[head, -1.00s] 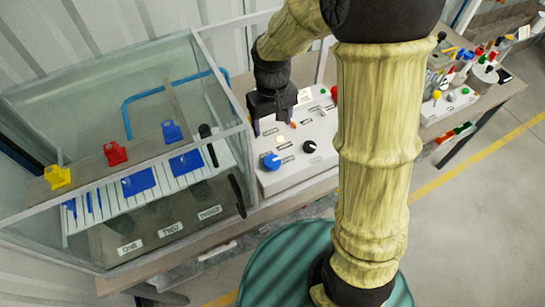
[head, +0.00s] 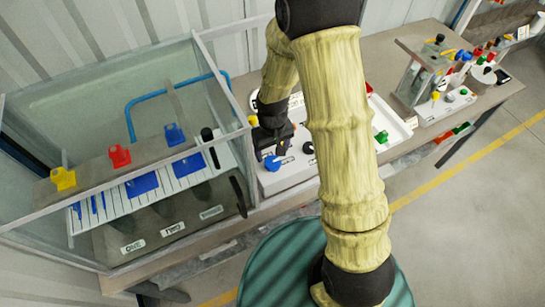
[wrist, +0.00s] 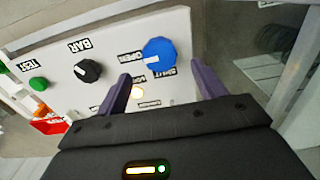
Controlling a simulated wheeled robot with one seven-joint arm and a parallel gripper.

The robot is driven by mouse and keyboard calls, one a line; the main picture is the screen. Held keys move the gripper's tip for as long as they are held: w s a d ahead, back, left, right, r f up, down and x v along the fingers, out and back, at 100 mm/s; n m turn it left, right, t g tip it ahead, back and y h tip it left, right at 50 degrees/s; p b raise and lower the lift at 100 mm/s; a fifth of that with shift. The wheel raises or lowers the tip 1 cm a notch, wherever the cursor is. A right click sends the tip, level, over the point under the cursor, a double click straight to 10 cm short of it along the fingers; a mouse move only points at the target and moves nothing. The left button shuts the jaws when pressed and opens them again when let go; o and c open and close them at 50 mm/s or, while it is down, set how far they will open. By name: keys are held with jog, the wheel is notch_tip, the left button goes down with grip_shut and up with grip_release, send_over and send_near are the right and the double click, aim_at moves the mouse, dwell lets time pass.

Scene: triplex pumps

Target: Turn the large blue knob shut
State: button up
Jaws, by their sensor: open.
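The large blue knob (head: 272,162) sits at the front left of the white control panel (head: 296,174). In the wrist view the blue knob (wrist: 162,50) shows whole, between labels reading OPEN on its left and SHUT on its lower right. Its white mark points left, toward OPEN. My gripper (head: 272,148) is just behind and above the knob in the head view. In the wrist view my gripper (wrist: 161,70) is open, its two purple fingers apart and empty. The knob appears just beyond the fingertips, in line with the gap; I see no contact.
A smaller black knob (wrist: 88,70) labelled BAR is beside the blue one. A glass-walled tank (head: 120,250) with red, blue and yellow handles stands left of the panel. A small glass-sided unit (head: 420,80) stands to the right.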

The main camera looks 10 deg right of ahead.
aim_at(273, 161)
jog(key=shift+f+p, duration=0.5)
jog(key=shift+f, duration=2.3)
jog(key=c, duration=1)
